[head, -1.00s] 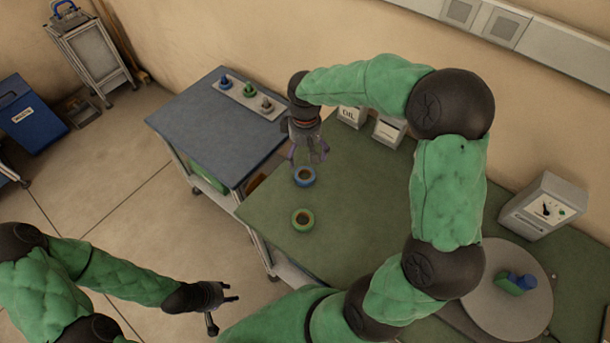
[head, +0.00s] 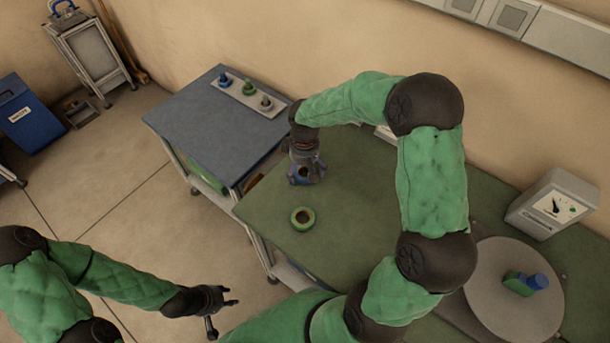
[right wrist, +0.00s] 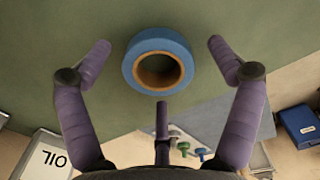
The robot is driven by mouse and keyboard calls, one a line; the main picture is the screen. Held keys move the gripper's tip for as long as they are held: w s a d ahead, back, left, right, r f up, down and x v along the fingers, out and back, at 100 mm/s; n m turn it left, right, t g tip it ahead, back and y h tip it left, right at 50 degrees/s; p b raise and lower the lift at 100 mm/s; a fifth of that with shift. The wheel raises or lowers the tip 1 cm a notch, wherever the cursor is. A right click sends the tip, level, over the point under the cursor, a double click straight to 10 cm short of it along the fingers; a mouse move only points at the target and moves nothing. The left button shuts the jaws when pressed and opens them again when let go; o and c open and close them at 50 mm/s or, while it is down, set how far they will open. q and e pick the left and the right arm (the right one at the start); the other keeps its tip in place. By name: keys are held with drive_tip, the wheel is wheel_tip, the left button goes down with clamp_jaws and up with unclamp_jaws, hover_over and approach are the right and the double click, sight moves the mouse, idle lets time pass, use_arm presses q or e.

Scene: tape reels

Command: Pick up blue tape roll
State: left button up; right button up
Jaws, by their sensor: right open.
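The blue tape roll (right wrist: 159,60) lies flat on the green table top, between the spread fingers of my right gripper (right wrist: 156,62) in the right wrist view. It has a brown inner core. The fingers stand apart from the roll on both sides. In the head view my right gripper (head: 305,176) is right over the roll and mostly hides it. The right gripper is open and empty. My left gripper (head: 227,298) hangs over the floor in front of the table, its fingers apart with nothing between them.
A green tape roll (head: 302,218) lies on the green table (head: 360,220) nearer me. A grey turntable (head: 500,305) carries a green and a blue object. A meter box (head: 552,205) stands by the wall. A blue-topped cart (head: 205,125) holds a tray of spools (head: 248,93).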

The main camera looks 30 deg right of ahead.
drive_tip(key=c, duration=1.2)
drive_tip(key=shift+r, duration=0.6)
wheel_tip(320, 180, up, 2)
drive_tip(key=shift+r+p, duration=0.1)
drive_tip(key=shift+p, duration=0.45)
drive_tip(key=s+a+r+p, duration=0.4)
drive_tip(key=s+r, duration=0.5)
drive_tip(key=s, duration=0.4)
drive_tip(key=shift+a+r, duration=0.3)
drive_tip(key=shift+a, duration=0.1)
